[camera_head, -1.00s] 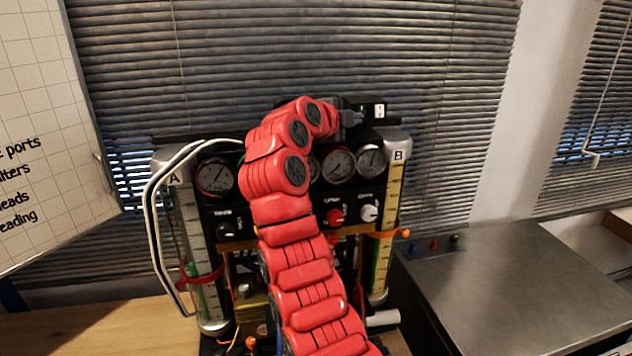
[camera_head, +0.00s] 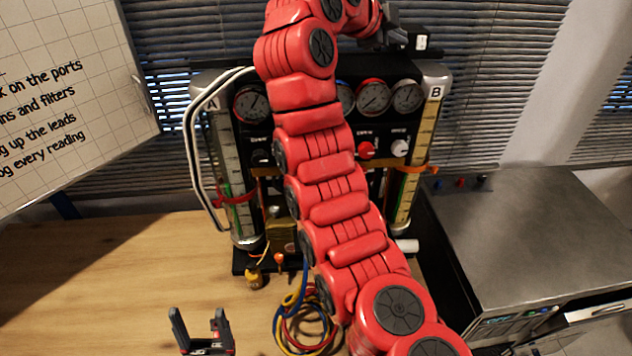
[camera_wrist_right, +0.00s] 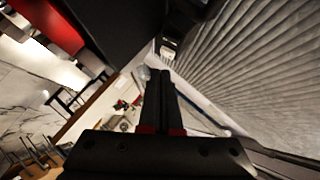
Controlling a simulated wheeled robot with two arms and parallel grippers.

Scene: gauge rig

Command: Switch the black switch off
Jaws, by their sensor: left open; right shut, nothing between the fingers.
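The gauge rig (camera_head: 330,72) stands on the wooden table with a black panel between columns A and B. A black knob (camera_head: 260,157) sits on the panel's left, partly beside my arm. A small black block with a white face (camera_head: 422,42) is at the rig's top right. I cannot tell which part is the black switch, or its setting. My right gripper (camera_head: 388,38) is at the top of the rig, close to the block; its fingers show shut and empty in the right wrist view (camera_wrist_right: 158,75). My left gripper (camera_head: 198,320) is open and empty above the table front.
My red right arm covers the panel's middle. A red knob (camera_head: 366,150) and white knob (camera_head: 400,148) are on the right. Coiled leads (camera_head: 300,330) lie in front. A metal box (camera_head: 540,235) with small blue, red and black parts stands right. The table's left is clear.

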